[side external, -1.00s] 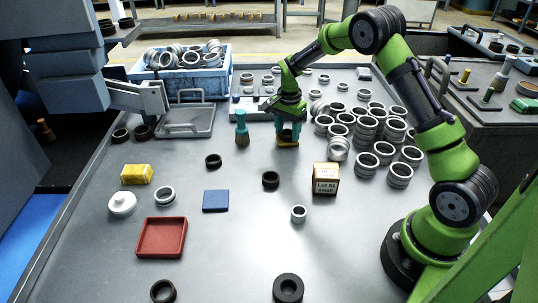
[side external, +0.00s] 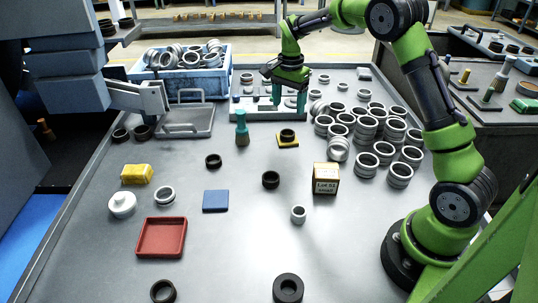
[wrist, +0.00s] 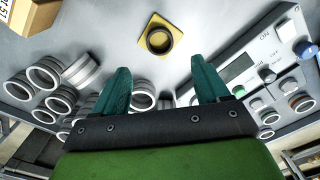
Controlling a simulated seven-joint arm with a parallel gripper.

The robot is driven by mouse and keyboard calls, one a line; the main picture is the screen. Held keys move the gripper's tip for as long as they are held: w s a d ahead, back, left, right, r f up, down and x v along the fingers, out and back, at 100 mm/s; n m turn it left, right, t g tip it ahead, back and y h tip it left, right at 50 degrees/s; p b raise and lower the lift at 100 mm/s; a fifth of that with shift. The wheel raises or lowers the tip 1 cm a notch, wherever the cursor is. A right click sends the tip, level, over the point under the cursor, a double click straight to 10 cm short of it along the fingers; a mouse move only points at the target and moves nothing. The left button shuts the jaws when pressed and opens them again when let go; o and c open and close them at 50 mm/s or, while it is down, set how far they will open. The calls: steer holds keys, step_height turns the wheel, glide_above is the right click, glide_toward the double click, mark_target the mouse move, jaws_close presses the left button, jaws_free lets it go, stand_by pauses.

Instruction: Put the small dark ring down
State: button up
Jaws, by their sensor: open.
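A small dark ring (side external: 287,134) lies on a yellow square pad (side external: 294,144) on the grey table, behind the middle.
Stacks of silver rings (side external: 366,125) stand to the right. A control panel (side external: 262,108) lies behind the pad. Other dark rings (side external: 271,180) lie nearby, with bare table between.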

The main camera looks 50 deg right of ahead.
steer(key=s+a+r+n+t+y, duration=0.1)
steer(key=s+a+r+n+t, duration=0.15)
steer(key=s+a+r, duration=0.35)
steer(key=s+a+r+n+t, duration=0.1)
steer(key=s+a+r+n, duration=0.3)
steer(key=r, duration=0.4)
steer(key=s+a+f+n+t+y, duration=0.1)
steer(key=s+a+n+t, duration=0.2)
steer(key=s, duration=1.1)
steer(key=a+n, duration=0.3)
steer(key=shift+s+t, duration=0.3)
steer(key=shift+t, duration=0.05)
